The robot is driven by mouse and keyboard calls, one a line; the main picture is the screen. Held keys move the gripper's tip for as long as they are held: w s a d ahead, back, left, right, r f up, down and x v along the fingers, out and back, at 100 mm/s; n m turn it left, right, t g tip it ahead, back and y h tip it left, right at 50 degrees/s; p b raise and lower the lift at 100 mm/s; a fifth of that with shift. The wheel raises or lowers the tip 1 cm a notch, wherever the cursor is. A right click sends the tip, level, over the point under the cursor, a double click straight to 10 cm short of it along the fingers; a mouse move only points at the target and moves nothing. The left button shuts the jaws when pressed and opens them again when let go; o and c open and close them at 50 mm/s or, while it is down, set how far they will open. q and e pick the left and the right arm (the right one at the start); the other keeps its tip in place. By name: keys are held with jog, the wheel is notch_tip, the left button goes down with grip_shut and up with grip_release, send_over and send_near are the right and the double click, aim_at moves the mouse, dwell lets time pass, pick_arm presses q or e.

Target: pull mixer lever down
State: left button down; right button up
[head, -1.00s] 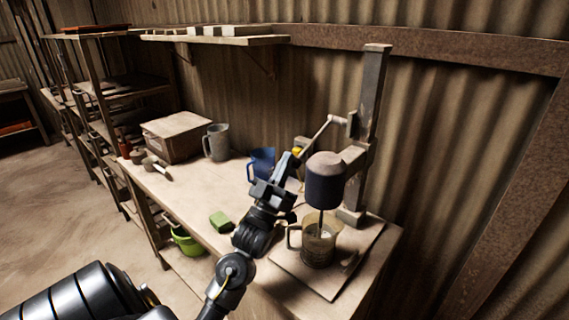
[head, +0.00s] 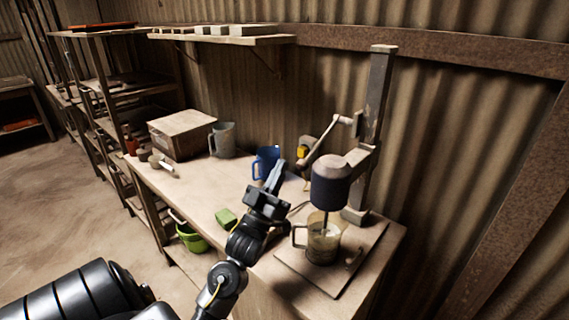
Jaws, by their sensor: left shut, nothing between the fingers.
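The mixer (head: 331,182) stands on the bench at the right, a dark motor head on an upright grey post (head: 378,100). Its lever (head: 322,142) runs from the post down to the left, with its low end behind and left of the motor head. The mixer's shaft reaches into a clear, brownish jug (head: 322,243) on a square board. My left gripper (head: 275,175) is shut and empty, pointing up and away, left of the lever's low end and apart from it in the picture. My right gripper is not in view.
A blue jug (head: 266,162) stands just behind my left gripper. A grey jug (head: 222,139), a box (head: 181,134) and a green sponge (head: 225,217) are further left on the bench (head: 196,192). A green bucket (head: 190,237) is below. A shelf (head: 220,39) hangs above.

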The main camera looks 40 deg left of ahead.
pick_arm(q)
jog(key=b+v, duration=0.2)
jog(key=v, duration=0.4)
jog(key=shift+w+f, duration=0.2)
jog(key=shift+f, duration=0.4)
